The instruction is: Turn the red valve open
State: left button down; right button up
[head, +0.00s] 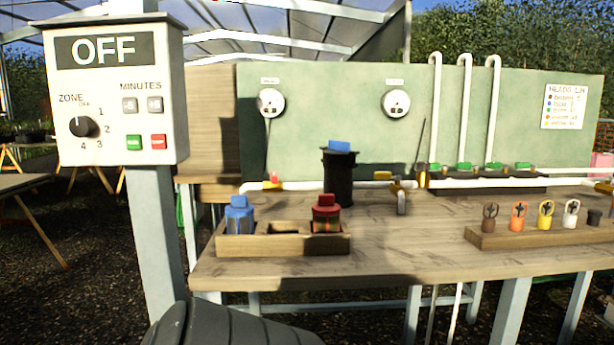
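A small red handle (274,178) sits on a brass-yellow valve body (273,186) on the white pipe (310,185), below the left gauge at the back of the bench. It is small here, and I cannot tell how far it is turned. Neither of my grippers is in view.
A wooden tray (285,245) at the bench's front left holds a blue-topped item (239,214) and a red-topped item (326,213). A black cylinder (338,178) with a blue top stands behind it. A control box (118,90) reading OFF stands left. The bench's middle front is clear.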

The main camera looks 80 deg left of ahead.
aim_at(274, 178)
jog(key=k+j+z, duration=0.2)
jog(key=k+j, duration=2.1)
jog(key=j, duration=0.1)
